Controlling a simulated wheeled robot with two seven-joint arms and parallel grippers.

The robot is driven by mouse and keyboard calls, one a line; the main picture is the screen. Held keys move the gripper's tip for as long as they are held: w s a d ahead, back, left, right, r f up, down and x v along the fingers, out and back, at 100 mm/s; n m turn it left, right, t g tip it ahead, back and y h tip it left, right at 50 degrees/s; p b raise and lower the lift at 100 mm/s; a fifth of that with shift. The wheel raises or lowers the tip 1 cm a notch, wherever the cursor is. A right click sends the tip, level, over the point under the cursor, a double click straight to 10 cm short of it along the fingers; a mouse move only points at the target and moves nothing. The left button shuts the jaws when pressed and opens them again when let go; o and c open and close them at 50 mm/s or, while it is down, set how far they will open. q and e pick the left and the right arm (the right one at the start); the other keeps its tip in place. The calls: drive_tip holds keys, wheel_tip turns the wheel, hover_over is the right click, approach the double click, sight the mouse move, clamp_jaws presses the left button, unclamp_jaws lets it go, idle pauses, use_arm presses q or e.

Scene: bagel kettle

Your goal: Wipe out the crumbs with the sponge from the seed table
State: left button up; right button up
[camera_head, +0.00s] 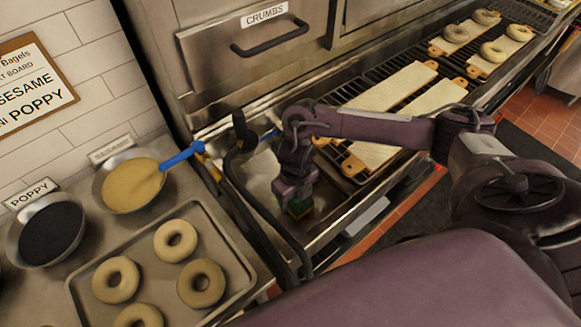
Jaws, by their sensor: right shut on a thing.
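My right gripper (298,196) hangs down from the purple arm that comes in from the right. It is shut on a small sponge (300,209), which shows dark green with a yellowish edge. The sponge is low over the bare metal surface (258,182) between the bagel tray and the grill, and I cannot tell whether it touches. Single crumbs are too small to make out. A metal drawer front (215,62) labelled CRUMBS is at the back. My left gripper is not in view.
A tray (245,282) of bagels and bowls of poppy seeds (52,233) and pale seeds (130,184) with a blue-handled tool (182,155) stand left. A dark curved bar (262,212) rises close beside my gripper. Boards (391,87) lie on the grill at right.

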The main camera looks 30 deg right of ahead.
sight(304, 207)
drive_tip(key=shift+s+d+f+p, duration=0.1)
drive_tip(key=shift+s+d+p, duration=0.1)
drive_tip(key=shift+s, duration=0.95)
drive_tip(key=shift+s+d+p, duration=0.15)
drive_tip(key=shift+s+p, duration=0.1)
drive_tip(key=shift+s, duration=0.85)
drive_tip(key=shift+s+d+f+p, duration=0.1)
drive_tip(key=shift+s+d+p, duration=0.1)
drive_tip(key=shift+s, duration=0.95)
drive_tip(key=shift+r, duration=0.1)
drive_tip(key=shift+w+a, duration=0.1)
drive_tip(key=shift+w, duration=0.4)
drive_tip(key=shift+w+a+b, duration=0.15)
drive_tip(key=shift+w+b, duration=0.3)
drive_tip(key=shift+w, duration=0.65)
drive_tip(key=shift+c, duration=0.3)
drive_tip(key=shift+w+a+b, duration=0.2)
drive_tip(key=shift+w+b, duration=0.3)
drive_tip(key=shift+w, duration=0.8)
drive_tip(key=shift+w+a+b, duration=0.2)
drive_tip(key=shift+w+b, duration=0.3)
drive_tip(key=shift+w, duration=0.8)
drive_tip(key=shift+w+a+b, duration=0.2)
drive_tip(key=shift+w+b, duration=0.55)
drive_tip(key=shift+w, duration=1.1)
drive_tip(key=shift+r, duration=0.1)
